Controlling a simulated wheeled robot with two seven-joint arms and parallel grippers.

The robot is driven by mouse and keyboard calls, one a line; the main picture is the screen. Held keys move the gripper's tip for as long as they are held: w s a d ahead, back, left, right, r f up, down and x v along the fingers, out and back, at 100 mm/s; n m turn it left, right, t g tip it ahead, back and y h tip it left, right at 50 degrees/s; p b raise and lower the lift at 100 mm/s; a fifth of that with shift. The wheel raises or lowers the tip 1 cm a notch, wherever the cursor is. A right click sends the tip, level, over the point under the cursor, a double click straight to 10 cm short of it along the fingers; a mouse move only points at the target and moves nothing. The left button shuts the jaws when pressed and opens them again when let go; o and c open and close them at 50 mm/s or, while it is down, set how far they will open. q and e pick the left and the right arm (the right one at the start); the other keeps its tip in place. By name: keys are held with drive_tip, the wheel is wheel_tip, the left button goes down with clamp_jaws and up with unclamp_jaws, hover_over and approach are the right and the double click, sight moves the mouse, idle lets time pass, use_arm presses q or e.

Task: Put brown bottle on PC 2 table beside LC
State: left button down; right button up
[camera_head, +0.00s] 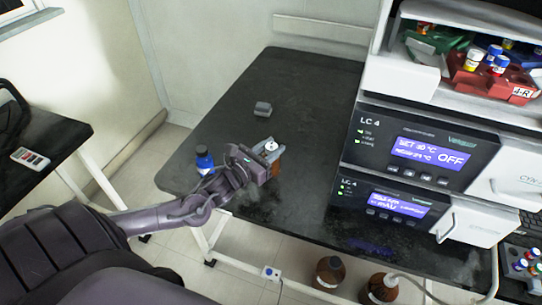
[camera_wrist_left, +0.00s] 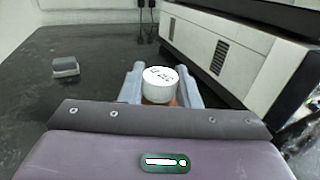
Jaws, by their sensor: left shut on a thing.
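A brown bottle (camera_head: 277,167) with a white cap is at the black table (camera_head: 310,85), left of the LC stack (camera_head: 420,150). My left gripper (camera_head: 266,150) is shut on it. In the left wrist view the white cap (camera_wrist_left: 160,84), with writing on top, shows between the two grey fingers (camera_wrist_left: 160,92). The bottle looks upright. Its base is mostly hidden, so I cannot tell whether it touches the table. The LC casing (camera_wrist_left: 225,50) stands to the right in the wrist view. My right gripper is not in view.
A blue-capped bottle (camera_head: 205,160) stands near the table's left edge, close to my left arm. A small grey block (camera_head: 263,109) lies farther back. Brown bottles (camera_head: 329,272) stand below the table's front edge. The table's back is clear.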

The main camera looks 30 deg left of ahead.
use_arm(q)
drive_tip(key=shift+f, duration=1.45)
drive_tip(key=shift+f, duration=0.2)
drive_tip(key=c, duration=1.1)
unclamp_jaws()
